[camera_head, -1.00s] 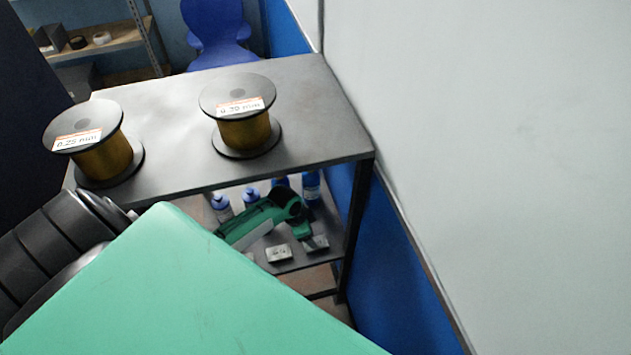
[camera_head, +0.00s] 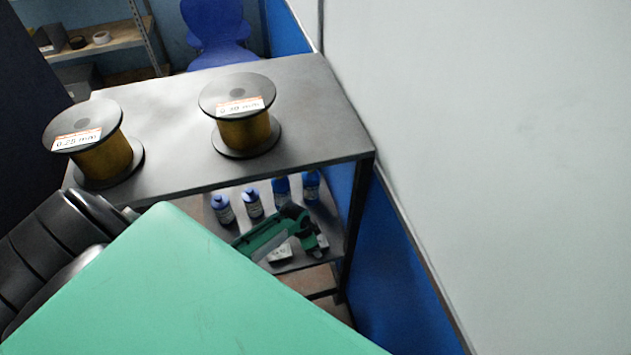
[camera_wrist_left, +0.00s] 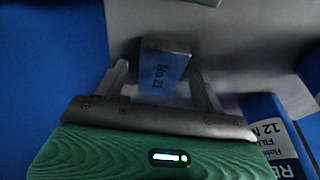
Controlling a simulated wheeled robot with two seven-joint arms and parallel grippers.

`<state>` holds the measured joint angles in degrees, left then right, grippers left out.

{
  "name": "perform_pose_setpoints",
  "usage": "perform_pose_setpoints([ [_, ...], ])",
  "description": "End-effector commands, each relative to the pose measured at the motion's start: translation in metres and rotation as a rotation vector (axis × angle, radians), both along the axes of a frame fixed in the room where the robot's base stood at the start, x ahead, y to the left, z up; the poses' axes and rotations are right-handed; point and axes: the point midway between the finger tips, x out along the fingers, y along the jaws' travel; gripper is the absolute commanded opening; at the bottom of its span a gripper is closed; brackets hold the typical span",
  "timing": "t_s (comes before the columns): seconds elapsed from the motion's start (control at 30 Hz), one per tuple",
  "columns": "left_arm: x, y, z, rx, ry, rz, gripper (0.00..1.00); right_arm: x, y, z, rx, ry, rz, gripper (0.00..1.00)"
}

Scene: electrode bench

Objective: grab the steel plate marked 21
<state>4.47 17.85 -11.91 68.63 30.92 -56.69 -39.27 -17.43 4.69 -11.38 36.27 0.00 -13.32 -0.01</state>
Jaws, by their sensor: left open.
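In the left wrist view, a small steel plate marked No 21 (camera_wrist_left: 162,68) stands between the spread fingers of my left gripper (camera_wrist_left: 158,74). The gripper is open, and I see no firm contact. In the head view, my left gripper (camera_head: 313,243) is low over the lower shelf, at a small steel block (camera_head: 323,242) that it partly covers. The markings cannot be read in the head view. My right gripper is not in view.
Several blue-capped bottles (camera_head: 252,203) stand behind the gripper on the lower shelf (camera_head: 297,264). Two wire spools (camera_head: 243,133) stand on the top shelf (camera_head: 178,113) above.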

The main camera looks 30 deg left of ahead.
Motion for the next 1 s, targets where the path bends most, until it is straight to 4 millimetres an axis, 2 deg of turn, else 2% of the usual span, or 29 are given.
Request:
perform_pose_setpoints([
  [0.17, 0.0, 0.0, 0.0, 0.0, 0.0, 0.0, 0.71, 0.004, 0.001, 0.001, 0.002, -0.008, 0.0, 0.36],
  [0.5, 0.0, 0.0, 0.0, 0.0, 0.0, 0.0, 0.06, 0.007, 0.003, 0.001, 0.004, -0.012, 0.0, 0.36],
  [0.53, 0.001, 0.0, 0.001, 0.0, -0.002, 0.0, 0.04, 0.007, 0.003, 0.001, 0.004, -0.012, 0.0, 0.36],
  [0.83, 0.001, 0.0, 0.003, 0.0, -0.002, 0.0, 0.04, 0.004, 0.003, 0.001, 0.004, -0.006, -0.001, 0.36],
  [1.0, 0.001, 0.001, 0.013, 0.0, -0.004, -0.001, 0.04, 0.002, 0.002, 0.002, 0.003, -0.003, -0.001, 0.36],
])
